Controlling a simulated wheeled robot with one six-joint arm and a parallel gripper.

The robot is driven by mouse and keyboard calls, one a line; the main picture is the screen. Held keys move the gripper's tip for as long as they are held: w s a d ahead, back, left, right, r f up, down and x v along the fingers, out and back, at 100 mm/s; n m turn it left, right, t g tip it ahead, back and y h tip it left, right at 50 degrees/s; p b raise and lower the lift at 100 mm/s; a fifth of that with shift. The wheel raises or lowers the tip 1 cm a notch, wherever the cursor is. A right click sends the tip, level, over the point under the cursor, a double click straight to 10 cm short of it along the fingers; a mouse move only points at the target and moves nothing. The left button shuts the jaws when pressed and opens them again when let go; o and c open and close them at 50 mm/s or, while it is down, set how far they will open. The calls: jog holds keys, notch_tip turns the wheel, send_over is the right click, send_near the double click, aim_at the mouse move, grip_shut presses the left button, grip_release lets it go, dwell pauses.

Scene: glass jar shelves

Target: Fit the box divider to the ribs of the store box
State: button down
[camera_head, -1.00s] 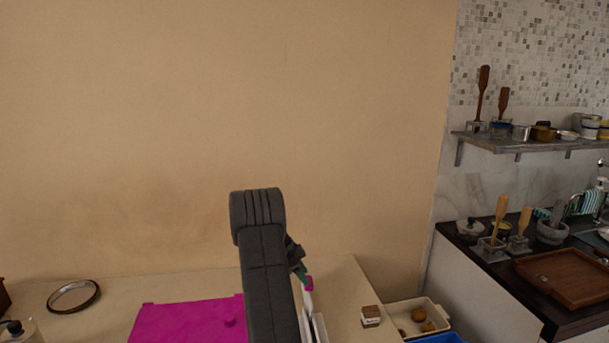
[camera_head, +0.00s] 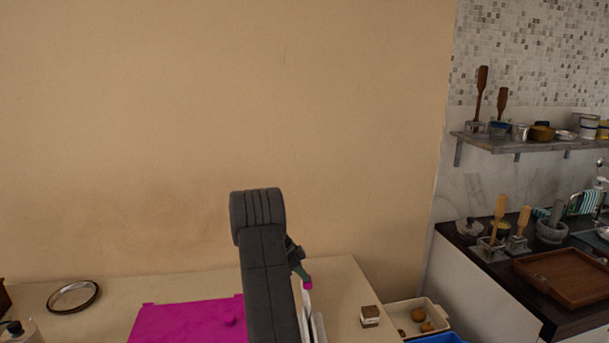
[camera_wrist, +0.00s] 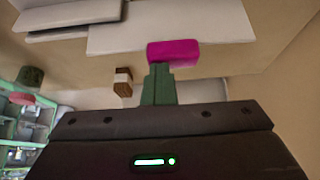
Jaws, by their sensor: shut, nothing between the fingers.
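A pale panel (camera_wrist: 165,28) with a magenta tab (camera_wrist: 173,52) shows in the wrist view and looks like the box divider. My gripper (camera_wrist: 158,85) has its green fingers together, with their tips right at the magenta tab. Whether they touch it I cannot tell. In the head view, the magenta tab (camera_head: 308,284) is just beyond the green fingertips (camera_head: 302,271), above thin upright white panels (camera_head: 319,328). My dark arm hides much of this spot. I cannot make out the ribs, and the store box is not clear.
A magenta panel with a knob (camera_head: 180,322) lies left of my arm. A metal ring (camera_head: 73,296) is farther left. A small brown-and-white block (camera_head: 370,316) and a cream tray (camera_head: 404,307) with round brown items are at right. A blue bin (camera_head: 437,339) adjoins the tray.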

jog(key=shift+a+f+p, duration=0.1)
jog(key=shift+f+p, duration=0.1)
jog(key=shift+p, duration=0.1)
dwell(2.1)
jog(key=r, duration=0.3)
jog(key=shift+w+r, duration=0.25)
jog(key=shift+r, duration=0.05)
jog(key=c, duration=2.1)
grip_release()
jog(key=o, duration=0.4)
jog(key=shift+r, duration=0.1)
jog(key=b+v, duration=0.1)
jog(key=v, duration=1.2)
jog(key=shift+w+a+r+b, duration=0.2)
jog(key=shift+w+r+b, duration=0.05)
jog(key=shift+r+b, duration=0.1)
jog(key=shift+r, duration=0.1)
